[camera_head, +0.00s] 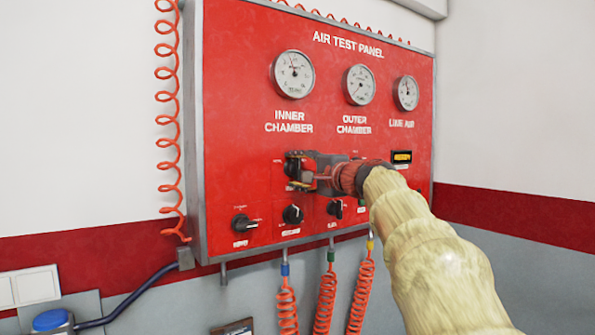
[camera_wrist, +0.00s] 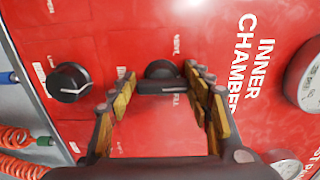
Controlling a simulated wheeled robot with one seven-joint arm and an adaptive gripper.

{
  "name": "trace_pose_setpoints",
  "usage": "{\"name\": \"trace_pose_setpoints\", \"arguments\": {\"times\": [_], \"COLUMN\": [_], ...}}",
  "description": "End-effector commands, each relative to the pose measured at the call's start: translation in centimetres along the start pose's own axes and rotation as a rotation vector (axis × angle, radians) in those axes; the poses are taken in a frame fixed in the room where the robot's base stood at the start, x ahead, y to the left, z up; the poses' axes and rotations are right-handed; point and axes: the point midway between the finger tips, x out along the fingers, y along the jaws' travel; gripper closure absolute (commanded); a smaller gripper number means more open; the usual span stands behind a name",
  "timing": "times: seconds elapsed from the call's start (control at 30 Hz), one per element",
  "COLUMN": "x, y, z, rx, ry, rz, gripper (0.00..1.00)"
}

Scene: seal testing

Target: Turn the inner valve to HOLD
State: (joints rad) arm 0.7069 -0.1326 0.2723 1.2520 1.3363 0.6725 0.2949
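The inner valve is a black knob (camera_wrist: 162,86) on the red panel, beside the INNER CHAMBER lettering in the wrist view. Its bar handle lies crosswise in that view. Small white labels surround it; one looks like VENT, another like FILL, and the one on the left is too small to read. My gripper (camera_wrist: 160,76) is open, with a yellow-padded finger on each side of the knob. I cannot tell whether either finger touches it. In the head view my gripper (camera_head: 306,173) is up against the panel below INNER CHAMBER and mostly hides the knob.
The air test panel (camera_head: 235,130) carries gauges for the inner chamber (camera_head: 294,74), outer chamber (camera_head: 360,85) and line air (camera_head: 406,93). Three black knobs sit along its lower edge, such as the left one (camera_head: 245,223). Coiled orange hoses (camera_head: 287,305) hang below.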

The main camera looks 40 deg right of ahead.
Motion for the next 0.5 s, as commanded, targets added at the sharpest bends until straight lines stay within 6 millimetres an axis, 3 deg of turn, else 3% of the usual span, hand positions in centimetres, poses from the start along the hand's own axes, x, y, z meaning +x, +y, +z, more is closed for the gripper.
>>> {"name": "trace_pose_setpoints", "arguments": {"times": [0.2,0.5], "x": [-0.04,-0.2], "y": [-0.13,-0.21], "z": [0.01,0.0], "rx": [-0.001,-0.001], "ry": [0.001,0.001], "rz": [-0.002,-0.003], "gripper": [0.36,0.36]}}
